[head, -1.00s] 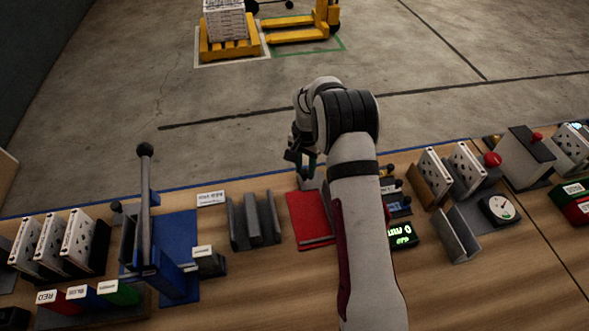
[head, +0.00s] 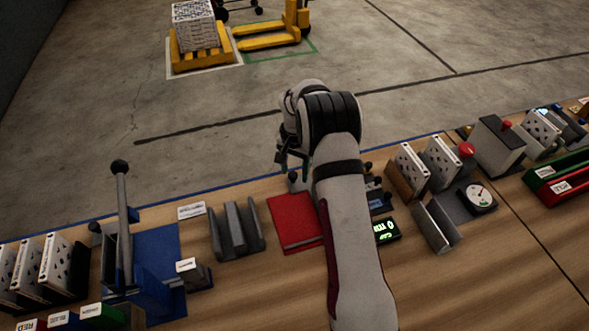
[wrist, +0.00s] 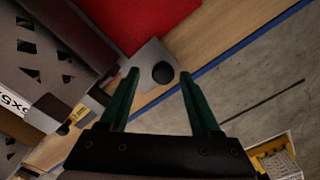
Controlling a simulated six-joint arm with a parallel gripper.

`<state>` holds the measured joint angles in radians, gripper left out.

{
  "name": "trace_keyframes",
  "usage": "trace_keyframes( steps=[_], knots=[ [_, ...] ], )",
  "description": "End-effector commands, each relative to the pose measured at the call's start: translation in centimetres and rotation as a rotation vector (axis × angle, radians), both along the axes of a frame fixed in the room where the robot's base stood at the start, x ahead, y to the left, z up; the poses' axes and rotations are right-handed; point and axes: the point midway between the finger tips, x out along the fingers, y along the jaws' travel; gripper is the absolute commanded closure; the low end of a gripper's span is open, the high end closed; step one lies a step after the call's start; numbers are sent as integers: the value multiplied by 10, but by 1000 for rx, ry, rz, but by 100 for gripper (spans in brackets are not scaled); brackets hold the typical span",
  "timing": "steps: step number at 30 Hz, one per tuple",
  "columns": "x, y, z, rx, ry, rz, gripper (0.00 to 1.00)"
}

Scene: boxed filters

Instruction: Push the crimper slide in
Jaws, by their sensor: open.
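A grey plate with a round dark knob (wrist: 163,72) shows in the wrist view beside a red surface (wrist: 135,22); I take it as the crimper slide, though no label confirms this. In the head view the knob (head: 293,177) stands at the far edge of the red plate (head: 290,215). My gripper (wrist: 158,75) is open, with green fingers on either side of the knob in the picture and nothing held. In the head view my gripper (head: 292,160) hangs just above the knob. My arm hides the right part of the red station.
A blue station with a tall lever (head: 122,210) stands left, and a grey slotted holder (head: 235,230) is nearer. A green-lit display (head: 387,230), boxed filters (head: 440,157) and a dial (head: 480,197) are right. The bench's far edge lies just beyond the knob.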

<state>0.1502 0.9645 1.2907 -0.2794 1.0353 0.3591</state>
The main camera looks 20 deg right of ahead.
Motion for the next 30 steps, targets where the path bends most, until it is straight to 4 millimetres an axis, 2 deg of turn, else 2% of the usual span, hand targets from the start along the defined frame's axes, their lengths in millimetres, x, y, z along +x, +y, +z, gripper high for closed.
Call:
trace_keyframes(
  steps=[5, 11, 12, 27, 30],
  knots=[
    [0, 15, 0, 1, 1, 2, 36],
    [0, 68, 0, 1, 0, 5, 36],
    [1, 64, 15, 0, -6, 0, 36],
    [1, 63, 156, 1, -4, 0, 36],
    [-20, 69, 176, 13, 0, 20, 36]
  ],
)
